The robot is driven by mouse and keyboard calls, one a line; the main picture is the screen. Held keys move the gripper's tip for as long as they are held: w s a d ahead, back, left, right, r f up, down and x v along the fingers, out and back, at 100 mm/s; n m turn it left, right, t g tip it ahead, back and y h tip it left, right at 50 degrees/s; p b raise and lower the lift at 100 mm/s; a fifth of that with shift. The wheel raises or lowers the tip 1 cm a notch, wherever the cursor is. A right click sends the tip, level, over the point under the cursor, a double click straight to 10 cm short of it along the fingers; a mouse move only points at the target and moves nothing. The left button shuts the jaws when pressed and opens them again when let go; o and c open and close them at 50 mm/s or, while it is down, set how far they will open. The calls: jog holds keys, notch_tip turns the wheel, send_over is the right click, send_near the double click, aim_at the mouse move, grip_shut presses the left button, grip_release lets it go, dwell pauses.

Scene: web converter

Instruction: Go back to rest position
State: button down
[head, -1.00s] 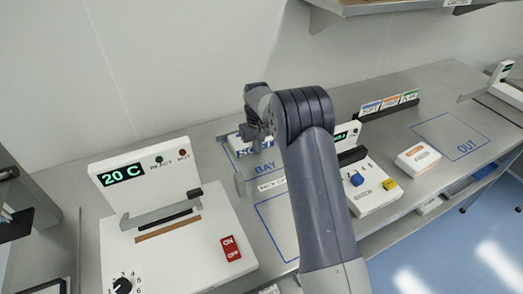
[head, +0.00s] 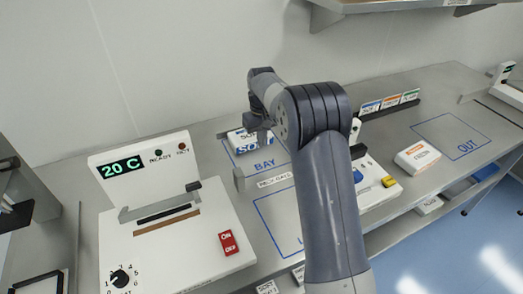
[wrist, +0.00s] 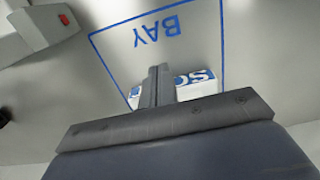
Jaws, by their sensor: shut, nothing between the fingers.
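My gripper (wrist: 158,85) is shut and empty in the wrist view, its fingers pressed together in front of a white and blue box. In the head view my arm rises from the bottom and bends left at the top, with the gripper (head: 262,135) over the BAY area, partly hidden by my own wrist. The box (head: 245,140), with part of a word starting "SO", lies inside the blue BAY outline; it also shows behind the fingers in the wrist view (wrist: 197,82). I cannot tell the exact gap between gripper and box.
A white sealer with a 20 C display (head: 122,168) and a red switch (head: 228,242) stands at the left. A second white machine (head: 375,190) is partly behind my arm. A white and orange box (head: 417,157) lies near the empty OUT area (head: 455,135). A shelf (head: 345,14) overhangs the back.

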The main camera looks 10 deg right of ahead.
notch_tip(320, 180, up, 5)
jog(key=shift+s+f, duration=0.15)
jog(key=shift+f, duration=0.1)
